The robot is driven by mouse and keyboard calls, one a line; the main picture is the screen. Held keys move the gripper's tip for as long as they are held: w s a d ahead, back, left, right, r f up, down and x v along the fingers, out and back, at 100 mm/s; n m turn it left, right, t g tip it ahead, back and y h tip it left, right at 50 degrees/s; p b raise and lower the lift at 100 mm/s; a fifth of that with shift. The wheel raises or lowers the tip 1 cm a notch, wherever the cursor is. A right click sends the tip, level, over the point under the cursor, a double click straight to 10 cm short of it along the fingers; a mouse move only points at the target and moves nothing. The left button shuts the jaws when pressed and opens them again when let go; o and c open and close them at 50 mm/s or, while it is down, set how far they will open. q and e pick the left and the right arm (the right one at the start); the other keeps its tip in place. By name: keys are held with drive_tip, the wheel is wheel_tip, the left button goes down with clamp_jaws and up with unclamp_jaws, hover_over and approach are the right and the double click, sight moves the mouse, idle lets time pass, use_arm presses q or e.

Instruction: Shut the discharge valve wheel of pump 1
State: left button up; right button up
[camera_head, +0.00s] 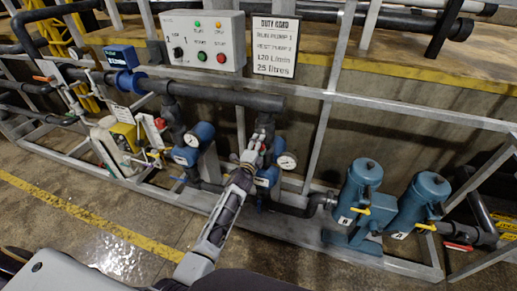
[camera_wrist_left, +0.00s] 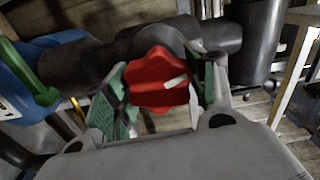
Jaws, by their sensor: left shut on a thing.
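A red valve wheel (camera_wrist_left: 160,72) on a dark pipe fitting shows in the left wrist view, between the green-padded fingers of my left gripper (camera_wrist_left: 165,92). The fingers are shut on the wheel from both sides, and a pale handle or mark lies across its face. In the head view my left gripper (camera_head: 257,145) is at the pipe above a blue pump body (camera_head: 268,177) with a round gauge (camera_head: 287,161) beside it. The gripper hides most of the wheel there. I cannot read a pump number on it. My right gripper is out of view.
A grey control box (camera_head: 204,40) and a duty card (camera_head: 276,47) hang above. Another blue pump with a gauge (camera_head: 192,140) stands left. Two blue strainers (camera_head: 360,186) with yellow levers stand right. A metal frame rail (camera_head: 330,95) stands close by. The floor in front is open.

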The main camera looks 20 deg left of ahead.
use_arm(q)
drive_tip(key=shift+f+m+b, duration=0.15)
drive_tip(key=shift+m+b, duration=0.25)
drive_tip(key=shift+m, duration=0.55)
drive_tip(key=shift+f+m+b, duration=0.1)
drive_tip(key=shift+m+b, duration=0.3)
drive_tip(key=shift+m, duration=0.55)
drive_tip(key=o, duration=1)
drive_tip(key=shift+r, duration=0.15)
drive_tip(key=shift+s+a, duration=0.15)
drive_tip(key=shift+s, duration=2.9)
drive_tip(key=shift+s+a, duration=0.1)
drive_tip(key=shift+s, duration=2.9)
